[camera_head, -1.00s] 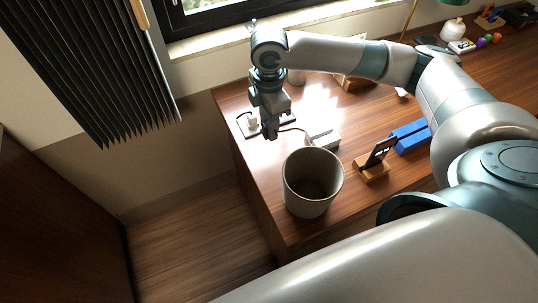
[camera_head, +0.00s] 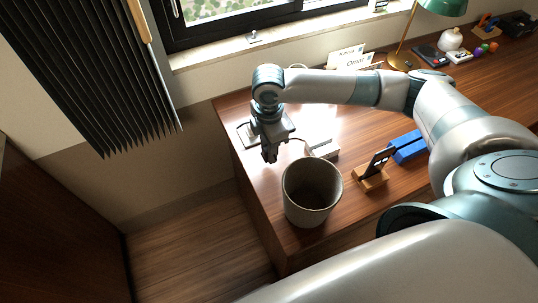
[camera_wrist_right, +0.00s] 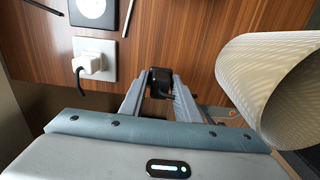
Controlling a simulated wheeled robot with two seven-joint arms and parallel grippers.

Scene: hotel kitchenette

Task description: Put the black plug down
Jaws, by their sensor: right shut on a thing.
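My right gripper (camera_head: 270,157) is above the left end of the wooden desk, pointing down, just beyond the bin. In the right wrist view its fingers (camera_wrist_right: 160,92) are shut on the black plug (camera_wrist_right: 160,80). The plug sits between the fingertips over the wood; I cannot tell whether it touches the desk. In the head view the plug cannot be told apart from the dark fingertips. A white plug (camera_wrist_right: 91,63) with a dark cord sits in a socket plate (camera_wrist_right: 106,47). A second, empty socket (camera_wrist_right: 93,8) is beside it. My left gripper is not in view.
A grey bin (camera_head: 312,192) stands close to the gripper, at right in the wrist view (camera_wrist_right: 275,85). The desk's left edge is close by.

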